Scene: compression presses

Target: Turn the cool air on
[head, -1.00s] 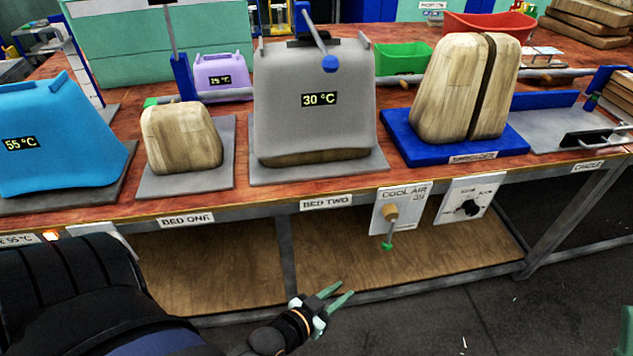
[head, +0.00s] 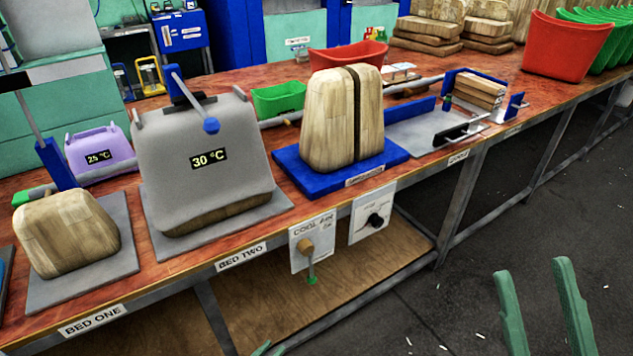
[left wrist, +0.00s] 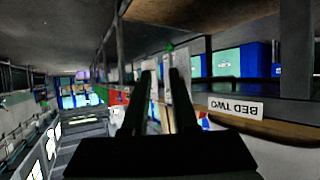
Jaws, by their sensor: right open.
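The white COOL AIR panel (head: 325,232) is on the bench's front edge. It has an orange-brown hub (head: 306,247) and a lever that hangs down to a green tip (head: 312,280). My left gripper (head: 268,349) shows only its green fingertips at the bottom edge of the head view, below the lever and apart from it. In the left wrist view its two dark fingers (left wrist: 161,75) are apart with nothing visibly held. A small green tip (left wrist: 169,48) shows just beyond them, probably the lever's. My right gripper (head: 537,300) is open and empty over the floor at right.
A dial panel (head: 372,212) sits right of the COOL AIR panel. The BED TWO label (head: 241,257) is left of it. The grey 30 °C press (head: 205,160) and a wooden block on a blue base (head: 290,158) stand above. Open floor lies at front right.

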